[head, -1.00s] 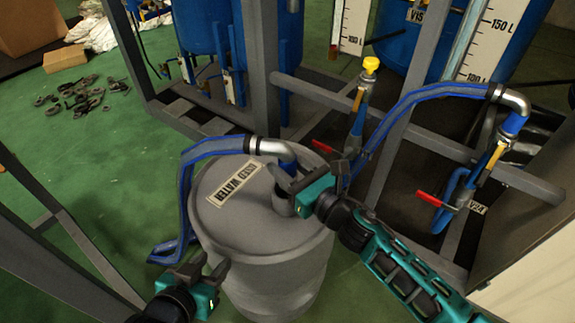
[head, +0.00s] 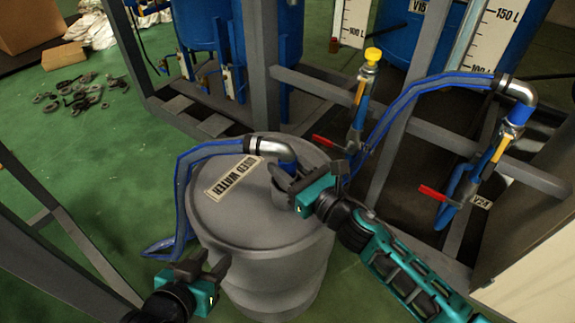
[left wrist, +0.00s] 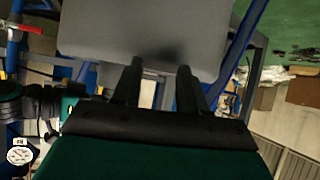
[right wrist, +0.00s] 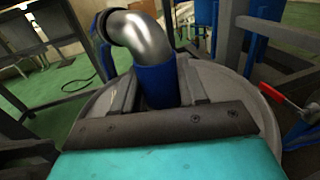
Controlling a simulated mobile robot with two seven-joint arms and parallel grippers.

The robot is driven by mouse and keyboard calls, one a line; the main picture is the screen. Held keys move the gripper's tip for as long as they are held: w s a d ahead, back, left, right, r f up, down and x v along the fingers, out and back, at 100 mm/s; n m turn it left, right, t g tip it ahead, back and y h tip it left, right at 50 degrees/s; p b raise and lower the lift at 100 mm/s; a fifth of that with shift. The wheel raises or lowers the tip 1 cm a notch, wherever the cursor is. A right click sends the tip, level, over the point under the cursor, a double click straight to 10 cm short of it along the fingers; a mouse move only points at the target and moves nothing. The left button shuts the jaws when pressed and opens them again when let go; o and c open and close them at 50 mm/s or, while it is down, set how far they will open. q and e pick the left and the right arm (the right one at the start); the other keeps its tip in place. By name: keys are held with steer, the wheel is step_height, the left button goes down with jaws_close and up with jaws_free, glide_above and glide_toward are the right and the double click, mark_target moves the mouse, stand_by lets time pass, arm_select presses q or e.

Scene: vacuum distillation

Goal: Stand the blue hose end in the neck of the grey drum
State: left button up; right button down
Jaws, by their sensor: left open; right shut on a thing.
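The hose end, a silver elbow (head: 270,147) with a blue collar (head: 288,167), is above the top of the grey drum (head: 262,225). My right gripper (head: 288,186) is shut on the blue collar. In the right wrist view the collar (right wrist: 157,86) stands between the fingers, pointing down toward the drum lid. The collar's lower tip and the drum's neck are hidden behind the gripper, so I cannot tell whether the tip is in the neck. My left gripper (head: 203,268) is open and empty beside the drum's left front; the drum side (left wrist: 140,30) fills the top of the left wrist view.
The blue hose (head: 181,190) loops down the drum's left side to the floor. A second hose elbow (head: 518,92), red-handled valves (head: 432,193) and grey frame bars (head: 420,125) stand to the right. Green floor (head: 95,185) is open at the left.

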arm_select(q)
steer(key=shift+d+f+b, duration=0.25)
steer(key=shift+f+b, duration=0.25)
arm_select(e)
steer(key=shift+f, duration=0.5)
arm_select(q)
steer(key=shift+w+d+b, duration=0.15)
steer(key=shift+b, duration=0.35)
arm_select(e)
steer(key=shift+f, duration=0.5)
arm_select(q)
steer(key=shift+f, duration=0.1)
arm_select(e)
steer(key=shift+f, duration=0.1)
arm_select(q)
steer(key=shift+d+f+b, duration=0.1)
steer(key=shift+f+b, duration=0.2)
steer(key=shift+b, duration=0.1)
arm_select(e)
steer(key=shift+f, duration=0.35)
steer(key=shift+f, duration=0.1)
steer(key=c, duration=1.1)
jaws_free()
steer(key=o, duration=0.5)
arm_select(q)
steer(key=shift+r, duration=0.2)
arm_select(e)
steer(key=shift+o, duration=0.4)
steer(key=shift+f, duration=0.1)
